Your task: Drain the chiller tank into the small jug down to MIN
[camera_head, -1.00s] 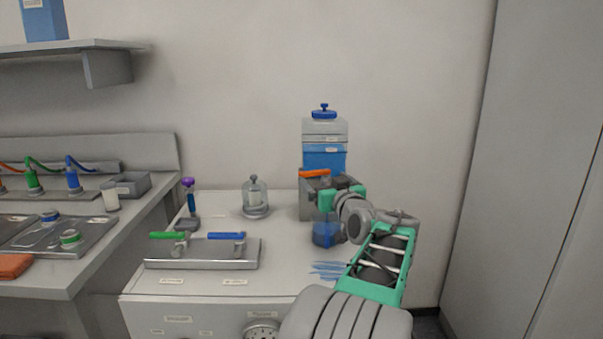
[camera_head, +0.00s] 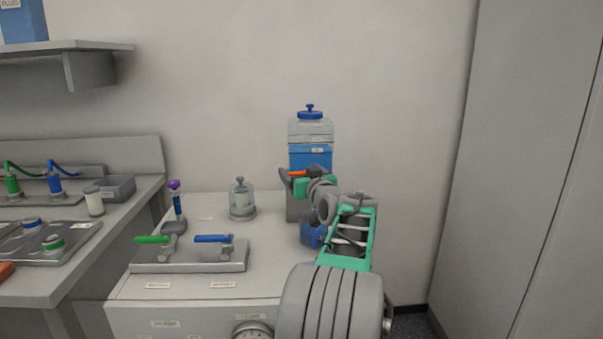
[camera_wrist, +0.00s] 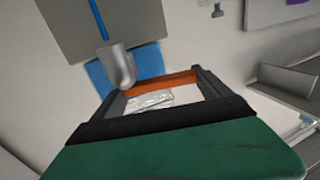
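The chiller tank (camera_head: 310,158), with blue liquid, a clear upper part and a blue lid, stands at the back of the bench. The small jug (camera_head: 309,236) shows blue in front of the tank's grey base, mostly hidden by my arm. My gripper (camera_head: 296,175) is at the orange tap handle (camera_head: 297,173). In the wrist view its dark fingers stand wide apart (camera_wrist: 163,90), and the orange handle spans the gap between their tips; I cannot tell contact. A grey spout (camera_wrist: 118,70) shows there, with a thin blue line, like a liquid stream, from its mouth. The liquid level against MIN is unreadable.
A metal plate (camera_head: 188,262) with green and blue levers lies front left on the bench. A glass vessel (camera_head: 242,201) and a purple-topped tool (camera_head: 174,208) stand behind it. A tall grey cabinet (camera_head: 520,170) stands at right.

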